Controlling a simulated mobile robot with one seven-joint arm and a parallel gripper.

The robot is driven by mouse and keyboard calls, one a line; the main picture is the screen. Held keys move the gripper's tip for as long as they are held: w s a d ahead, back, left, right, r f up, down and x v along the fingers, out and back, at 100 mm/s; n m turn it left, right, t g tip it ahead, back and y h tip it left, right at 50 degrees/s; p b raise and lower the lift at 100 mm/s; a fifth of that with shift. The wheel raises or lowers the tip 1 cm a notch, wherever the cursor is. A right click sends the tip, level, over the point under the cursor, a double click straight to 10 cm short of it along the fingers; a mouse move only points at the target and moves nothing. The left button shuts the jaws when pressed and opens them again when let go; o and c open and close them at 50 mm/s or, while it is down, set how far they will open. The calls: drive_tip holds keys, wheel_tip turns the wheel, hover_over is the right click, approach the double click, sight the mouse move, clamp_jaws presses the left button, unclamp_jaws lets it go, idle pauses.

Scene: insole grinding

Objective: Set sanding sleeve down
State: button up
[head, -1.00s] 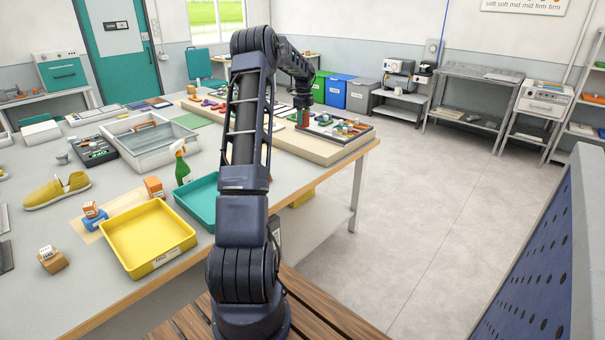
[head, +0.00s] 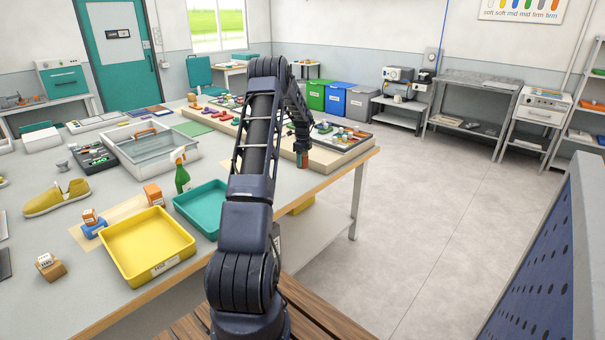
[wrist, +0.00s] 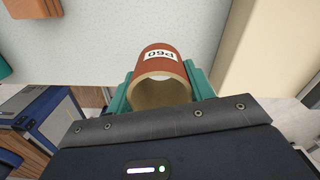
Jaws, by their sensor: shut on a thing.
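The sanding sleeve (wrist: 158,65) is a reddish-brown hollow cylinder with a white P60 label. In the wrist view it sits between the two green fingers of my gripper (wrist: 160,92), which is shut on it. Its open end faces the wrist camera. In the head view my gripper (head: 301,150) hangs over the front right part of the workbench (head: 318,182), with the sleeve (head: 302,160) below it, small in the picture. I cannot tell whether the sleeve touches the bench top.
A raised beige board (head: 340,158) with a tray of small parts (head: 345,137) lies just behind my gripper. Bare bench top lies between.

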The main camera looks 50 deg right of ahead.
drive_tip(key=shift+f, duration=3.65)
drive_tip(key=shift+f, duration=0.15)
drive_tip(key=o, duration=0.9)
drive_tip(key=shift+o, duration=0.2)
wheel_tip(320, 180, up, 12)
drive_tip(key=shift+r, duration=0.25)
